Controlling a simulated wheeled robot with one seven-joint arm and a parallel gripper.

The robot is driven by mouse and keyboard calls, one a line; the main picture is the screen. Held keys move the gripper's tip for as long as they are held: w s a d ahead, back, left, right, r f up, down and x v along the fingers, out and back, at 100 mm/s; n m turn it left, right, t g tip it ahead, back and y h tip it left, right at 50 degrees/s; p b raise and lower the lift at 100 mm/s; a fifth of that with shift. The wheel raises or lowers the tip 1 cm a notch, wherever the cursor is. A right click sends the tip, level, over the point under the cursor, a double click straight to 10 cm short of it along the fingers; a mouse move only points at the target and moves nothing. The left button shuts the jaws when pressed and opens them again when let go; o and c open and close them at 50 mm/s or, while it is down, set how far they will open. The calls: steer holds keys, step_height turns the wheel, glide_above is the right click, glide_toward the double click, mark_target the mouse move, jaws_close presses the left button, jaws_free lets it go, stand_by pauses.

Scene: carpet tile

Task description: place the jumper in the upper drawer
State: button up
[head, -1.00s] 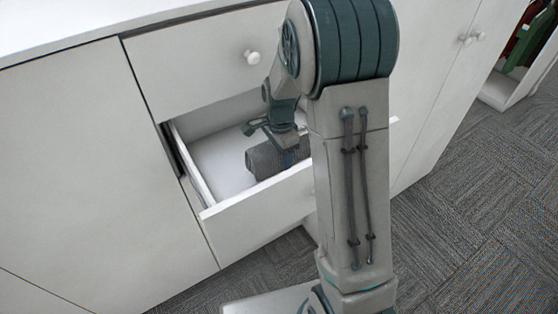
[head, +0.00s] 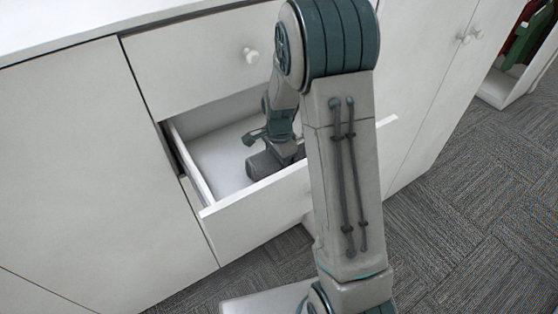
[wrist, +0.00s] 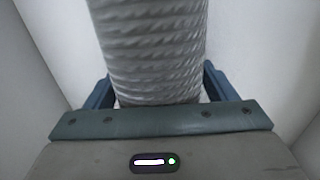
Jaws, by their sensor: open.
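The jumper (head: 261,165) is a dark grey rolled bundle inside the pulled-out drawer (head: 245,218), near its front wall. In the wrist view the jumper (wrist: 150,50) shows ribbed grey knit. My gripper (wrist: 157,88) is open, with one blue finger on each side of the jumper. Whether the fingers touch it cannot be told. In the head view my gripper (head: 283,150) is down inside the drawer, and my arm hides the drawer's right part. The open drawer lies directly below a closed drawer front (head: 190,70) with a white knob.
White cabinet doors (head: 75,170) stand on both sides of the drawers. A white countertop (head: 90,22) runs above. An open compartment with red and green garments (head: 522,45) is at the far right. Grey carpet (head: 470,220) is clear at the right.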

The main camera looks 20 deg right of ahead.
steer(key=shift+r, duration=0.1)
step_height(320, 180, up, 12)
steer(key=shift+r+b, duration=0.1)
steer(key=shift+b, duration=0.2)
stand_by(1.2)
